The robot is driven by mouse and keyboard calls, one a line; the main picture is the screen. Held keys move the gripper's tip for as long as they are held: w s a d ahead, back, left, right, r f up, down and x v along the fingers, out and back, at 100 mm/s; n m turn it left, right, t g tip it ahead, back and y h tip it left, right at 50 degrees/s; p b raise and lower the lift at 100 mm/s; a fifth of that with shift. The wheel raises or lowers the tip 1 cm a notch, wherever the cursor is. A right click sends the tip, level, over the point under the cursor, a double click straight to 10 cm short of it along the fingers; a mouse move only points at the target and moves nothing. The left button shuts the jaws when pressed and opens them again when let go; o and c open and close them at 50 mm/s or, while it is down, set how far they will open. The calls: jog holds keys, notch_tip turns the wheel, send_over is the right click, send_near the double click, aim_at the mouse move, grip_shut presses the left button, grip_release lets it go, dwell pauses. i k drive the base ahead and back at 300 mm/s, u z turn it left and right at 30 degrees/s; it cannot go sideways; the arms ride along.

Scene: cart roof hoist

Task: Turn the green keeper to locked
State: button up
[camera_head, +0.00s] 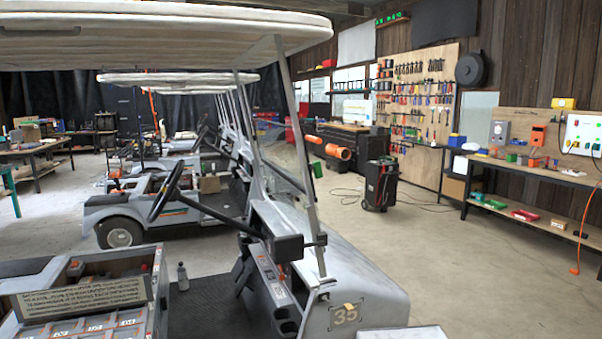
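I cannot make out a green keeper in this view, nor whether any keeper is locked. The nearest golf cart (365,290), marked 35, fills the lower middle. Its pale roof (150,35) spans the upper left, carried by a grey front strut (298,150). A dark block (289,247) sits at the foot of the strut, near the end of the steering column. A small dark fitting is on the strut beside it, too small to read. My gripper is not in view.
More carts (115,215) stand behind at left. A black wheeled machine (380,184) stands on the open concrete floor. A workbench (535,172) with tools and coloured boxes lines the right wall. A printed sign (82,297) is at lower left, and a bottle (183,277) stands on the cart floor.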

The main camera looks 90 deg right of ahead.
aim_at(317, 167)
jog(key=u, duration=0.6)
jog(key=k, duration=2.45)
jog(key=z, duration=0.8)
